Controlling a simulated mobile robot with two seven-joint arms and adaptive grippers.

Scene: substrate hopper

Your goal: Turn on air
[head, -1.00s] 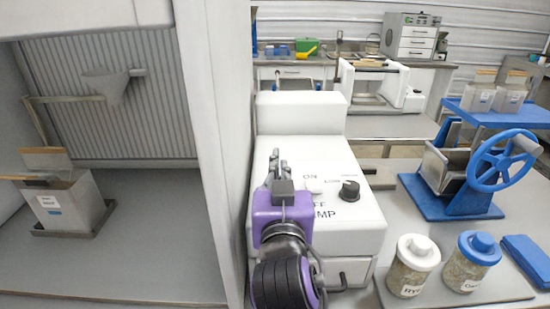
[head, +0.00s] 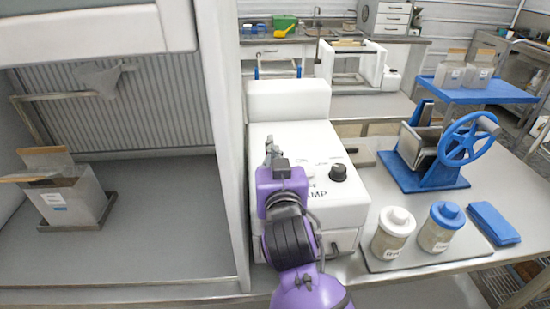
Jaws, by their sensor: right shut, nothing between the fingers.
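A white box-shaped unit (head: 340,209) stands on the bench right of the cabinet's side wall. Its top carries printed lettering ending in "AMP" or "UMP", partly covered by my arm, and a black round knob (head: 338,172). A pale switch shape (head: 309,171) lies left of the knob, near the lettering; its position cannot be told. My right gripper (head: 270,148) is shut and empty over the left part of the unit's top, left of the switch. Whether it touches the top cannot be told. My left gripper is not in view.
The cabinet's side wall (head: 222,130) stands close to the left of my right arm. Two jars, white-lidded (head: 393,235) and blue-lidded (head: 440,228), stand on a tray at right. A blue press with a handwheel (head: 468,140) stands behind them.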

